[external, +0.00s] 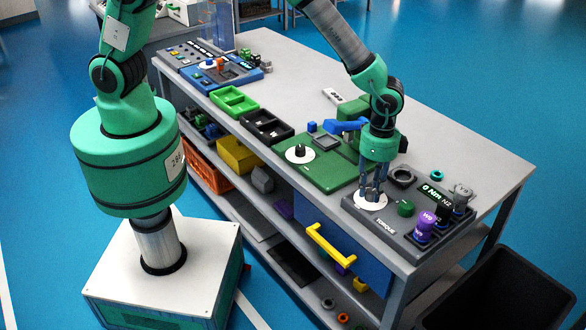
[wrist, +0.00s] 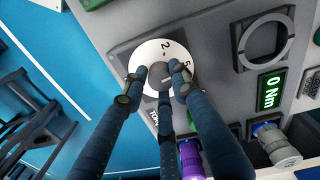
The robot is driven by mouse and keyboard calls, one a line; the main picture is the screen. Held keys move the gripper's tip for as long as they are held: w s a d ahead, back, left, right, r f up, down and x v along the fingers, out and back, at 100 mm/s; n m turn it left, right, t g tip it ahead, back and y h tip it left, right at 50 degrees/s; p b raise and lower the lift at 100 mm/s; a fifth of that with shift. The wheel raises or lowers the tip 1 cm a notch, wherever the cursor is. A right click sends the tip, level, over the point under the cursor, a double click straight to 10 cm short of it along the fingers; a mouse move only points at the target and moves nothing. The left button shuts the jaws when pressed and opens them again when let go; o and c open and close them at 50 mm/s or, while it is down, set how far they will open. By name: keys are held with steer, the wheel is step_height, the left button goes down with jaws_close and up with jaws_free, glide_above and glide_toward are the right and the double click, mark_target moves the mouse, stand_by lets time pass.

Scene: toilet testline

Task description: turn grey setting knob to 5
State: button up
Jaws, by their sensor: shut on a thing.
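The grey setting knob (wrist: 158,74) sits at the centre of a white dial (wrist: 150,49) on a grey panel. In the wrist view a "2" shows near the dial's top, and a partly covered digit, which looks like a 5, shows at its right. My gripper (wrist: 159,80) is shut on the knob, its dark fingers around it. In the external view my gripper (external: 371,193) points down onto the white dial (external: 371,203) at the panel's left end; the fingers hide the knob there. The knob's pointer is hidden.
The panel (external: 420,250) also bears a green knob (external: 405,209), a dark ring (external: 402,177), a display (external: 436,195) reading 0 Nm and a purple fitting (external: 425,226). A green board (external: 330,175) with a black knob lies to the left. A black bin (external: 510,295) stands at the table's right front.

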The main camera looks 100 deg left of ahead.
mark_target(372, 189)
steer(key=shift+s+a+f+m, duration=0.1)
steer(key=shift+s+f+m, duration=0.1)
steer(key=shift+m, duration=0.3)
steer(key=o, duration=1.1)
steer(key=shift+a, duration=0.1)
steer(key=shift+o, duration=0.2)
steer(key=shift+r, duration=0.1)
steer(key=shift+w+r, duration=0.1)
steer(key=shift+w+r, duration=0.1)
steer(key=shift+r, duration=0.7)
step_height(372, 189, up, 10)
steer(key=shift+a, duration=0.1)
